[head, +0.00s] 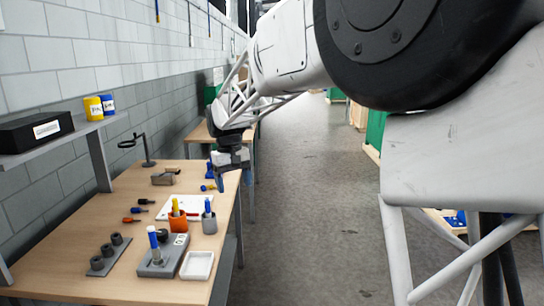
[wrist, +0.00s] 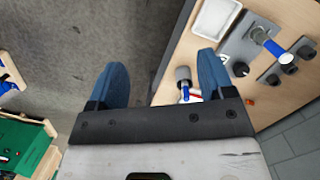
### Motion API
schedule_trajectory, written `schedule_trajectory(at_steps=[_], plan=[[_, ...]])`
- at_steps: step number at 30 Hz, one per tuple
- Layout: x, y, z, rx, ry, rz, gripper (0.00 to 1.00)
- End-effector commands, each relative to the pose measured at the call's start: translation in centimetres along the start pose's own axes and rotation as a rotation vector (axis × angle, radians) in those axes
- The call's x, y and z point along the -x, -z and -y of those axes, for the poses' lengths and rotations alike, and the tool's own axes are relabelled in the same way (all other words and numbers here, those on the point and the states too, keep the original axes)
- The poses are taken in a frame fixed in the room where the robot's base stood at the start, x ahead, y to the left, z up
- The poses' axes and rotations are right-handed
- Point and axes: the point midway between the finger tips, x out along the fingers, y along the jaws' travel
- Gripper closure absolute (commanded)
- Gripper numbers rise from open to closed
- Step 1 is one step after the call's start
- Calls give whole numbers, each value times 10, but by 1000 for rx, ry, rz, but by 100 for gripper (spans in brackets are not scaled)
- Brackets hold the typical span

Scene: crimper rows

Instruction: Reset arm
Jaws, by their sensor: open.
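My gripper (head: 235,180) is open and empty, raised above the right edge of the wooden workbench (head: 130,282). In the wrist view its two blue fingers (wrist: 163,72) are spread wide, with bare floor and the bench edge between them. A grey cup (head: 209,224) with a blue-handled tool stands below and left of my gripper; it also shows between the fingers in the wrist view (wrist: 183,74). An orange cup (head: 178,222) holds a yellow-handled tool. A grey fixture (head: 153,268) holds an upright blue-and-white-handled tool (head: 154,239).
A white tray (head: 197,265) and a strip with dark round holders (head: 110,255) lie near the bench front. Small screwdrivers (head: 140,210) lie at left. A shelf (head: 58,140) carries a black box (head: 36,131) and cans. The floor (head: 310,220) right of the bench is clear.

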Motion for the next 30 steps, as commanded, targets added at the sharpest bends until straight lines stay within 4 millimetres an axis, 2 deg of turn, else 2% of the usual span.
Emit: schedule_trajectory(at_steps=[1, 13, 22, 30], plan=[[2, -15, -8, -14, 2, -11, 25], [7, -119, -50, -118, 11, -86, 25], [-2, -197, -70, -195, 14, -143, 25], [-17, -266, -80, -265, 15, -193, 25]])
